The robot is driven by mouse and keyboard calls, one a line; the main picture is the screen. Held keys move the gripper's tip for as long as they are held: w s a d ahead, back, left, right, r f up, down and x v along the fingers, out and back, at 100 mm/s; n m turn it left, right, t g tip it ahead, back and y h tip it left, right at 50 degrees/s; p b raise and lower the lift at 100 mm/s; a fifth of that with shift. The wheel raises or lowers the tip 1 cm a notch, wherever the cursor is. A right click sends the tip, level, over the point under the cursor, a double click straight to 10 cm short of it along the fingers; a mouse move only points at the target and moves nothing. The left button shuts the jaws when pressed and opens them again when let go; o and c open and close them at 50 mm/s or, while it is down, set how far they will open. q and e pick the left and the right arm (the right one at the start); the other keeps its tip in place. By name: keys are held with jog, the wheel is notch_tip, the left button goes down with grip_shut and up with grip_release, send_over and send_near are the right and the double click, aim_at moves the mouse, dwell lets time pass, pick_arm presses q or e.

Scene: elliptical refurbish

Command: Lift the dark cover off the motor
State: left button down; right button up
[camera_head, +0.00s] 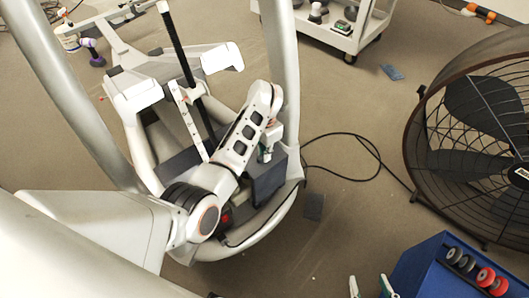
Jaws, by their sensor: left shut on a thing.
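The dark cover (268,183) is a dark grey panel on the right side of the white elliptical machine's base, in the head view. My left arm reaches across the machine, and my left gripper (265,155) points down at the cover's upper edge. Its fingertips are small here and partly hidden, but it is shut on the cover. I cannot tell whether the cover is clear of the base. The motor cannot be made out. My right gripper (370,288) shows at the bottom edge, its two fingertips apart and empty.
The machine's tall grey frame tube (281,70) stands close to my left arm. A large black fan (480,150) is at the right, and a blue box (425,262) at lower right. A black cable (350,178) loops on the floor. A white cart (345,38) stands behind.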

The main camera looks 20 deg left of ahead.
pick_arm(q)
jog(key=shift+r, duration=0.25)
pick_arm(e)
jog(key=shift+w+r, duration=0.15)
jog(key=shift+r, duration=0.1)
pick_arm(q)
jog(key=shift+w+r+p, duration=0.15)
jog(key=shift+r+p, duration=0.55)
jog(key=shift+r, duration=0.35)
jog(key=shift+r+p, duration=1.65)
jog(key=shift+r, duration=1.3)
pick_arm(e)
jog(key=w+r+t, duration=0.1)
jog(key=w+r, duration=0.3)
jog(key=r, duration=0.5)
jog(key=shift+t, duration=0.4)
pick_arm(q)
jog(key=shift+f, duration=0.1)
pick_arm(e)
jog(key=shift+f, duration=0.1)
